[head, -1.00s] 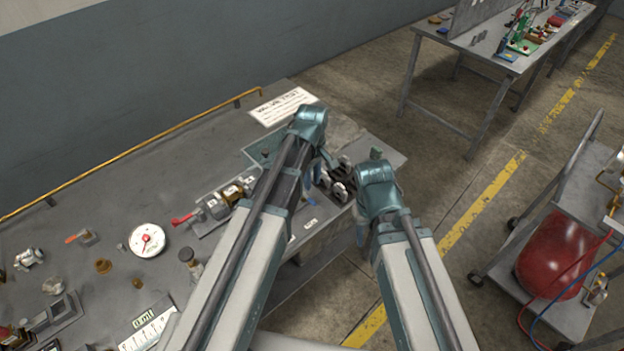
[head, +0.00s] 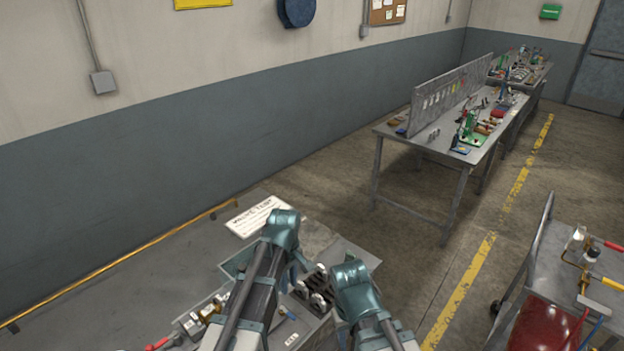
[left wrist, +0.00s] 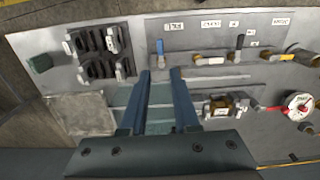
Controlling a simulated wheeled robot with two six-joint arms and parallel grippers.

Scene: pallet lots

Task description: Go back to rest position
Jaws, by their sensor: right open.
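My left gripper (head: 301,266) is over the right end of the grey workbench (head: 130,285), close to a dark holder with pale metal fittings (head: 318,292). In the left wrist view my left gripper (left wrist: 161,82) has its two fingers apart with nothing between them. A teal tray (left wrist: 160,118) shows behind the fingers. The dark holder (left wrist: 98,52) is to their upper left. My right gripper is to the right of the left one at the bench's right end. It is open, but its fingers are mostly hidden behind its teal wrist.
A white sign (head: 255,215) lies at the bench's back. A yellow rail (head: 120,265) runs along the wall side. A cart (head: 560,262) with a red tank (head: 540,328) stands at right. Another table (head: 420,140) stands further back. Open floor lies between.

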